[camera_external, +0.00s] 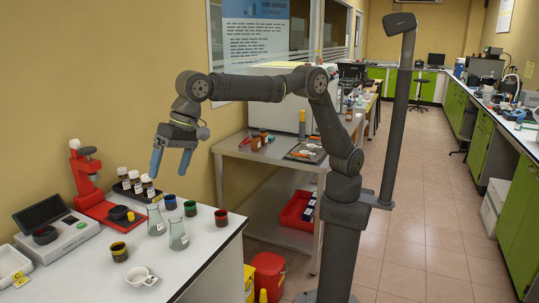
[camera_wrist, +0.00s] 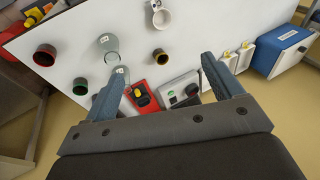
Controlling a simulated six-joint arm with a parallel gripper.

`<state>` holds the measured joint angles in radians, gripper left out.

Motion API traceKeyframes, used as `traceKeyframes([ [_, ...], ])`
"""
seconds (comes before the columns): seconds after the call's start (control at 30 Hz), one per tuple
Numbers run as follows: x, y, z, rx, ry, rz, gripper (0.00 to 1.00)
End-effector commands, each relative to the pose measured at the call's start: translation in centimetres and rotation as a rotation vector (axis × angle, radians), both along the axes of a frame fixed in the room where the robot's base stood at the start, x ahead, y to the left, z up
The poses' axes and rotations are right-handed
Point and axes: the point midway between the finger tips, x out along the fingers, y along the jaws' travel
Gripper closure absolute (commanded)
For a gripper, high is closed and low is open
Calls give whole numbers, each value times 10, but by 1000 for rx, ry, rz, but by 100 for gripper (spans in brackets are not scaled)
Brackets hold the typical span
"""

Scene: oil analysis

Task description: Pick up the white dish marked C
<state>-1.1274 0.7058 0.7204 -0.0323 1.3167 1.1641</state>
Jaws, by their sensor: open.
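A small round white dish (camera_external: 138,274) stands near the front of the white bench, with a small tag at its right side whose marking is too small to read. The dish also shows at the top of the wrist view (camera_wrist: 161,19). My gripper (camera_external: 170,166) is open and empty, pointing down above the back part of the bench. In the external view it is well above and behind the dish. In the wrist view the fingers (camera_wrist: 161,82) are spread wide with nothing between them, and the dish lies beyond them.
A dark jar (camera_external: 119,252) is close to the dish. A scale (camera_external: 56,234), a white tray (camera_external: 12,262) and a red stand (camera_external: 86,172) are left.

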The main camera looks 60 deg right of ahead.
Motion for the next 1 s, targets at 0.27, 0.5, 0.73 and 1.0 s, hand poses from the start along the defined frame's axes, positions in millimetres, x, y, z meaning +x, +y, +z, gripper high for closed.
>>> traceKeyframes([
  [0.27,0,0,0,0,0,0,34],
  [0.5,4,3,-12,19,57,-98,34],
  [0.73,17,14,-55,93,290,-516,34],
  [1.0,32,24,-105,144,575,-1051,34],
])
